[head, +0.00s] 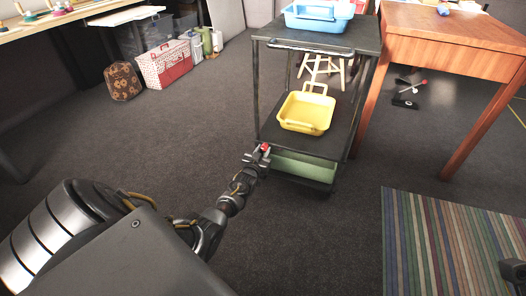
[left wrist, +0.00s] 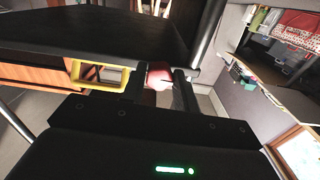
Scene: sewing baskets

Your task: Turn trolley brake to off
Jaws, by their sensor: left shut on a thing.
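The dark trolley (head: 262,110) stands in the middle of the head view. A small red knob (head: 265,147), which looks like the brake, sits at its near left side by the middle shelf. My left gripper (head: 259,155) reaches it and is shut on it. In the left wrist view the red knob (left wrist: 158,77) lies between the two fingers of my left gripper (left wrist: 160,88), beside the dark shelf (left wrist: 110,35). The brake's on or off marking cannot be made out. A dark part at the right edge of the head view may be my right gripper (head: 514,271); its fingers are unclear.
A yellow basket (head: 306,112) sits on the middle shelf, a blue basket (head: 318,17) on top and a green bin (head: 304,169) below. A wooden desk (head: 447,42) stands close at right. A striped rug (head: 440,245) lies at front right.

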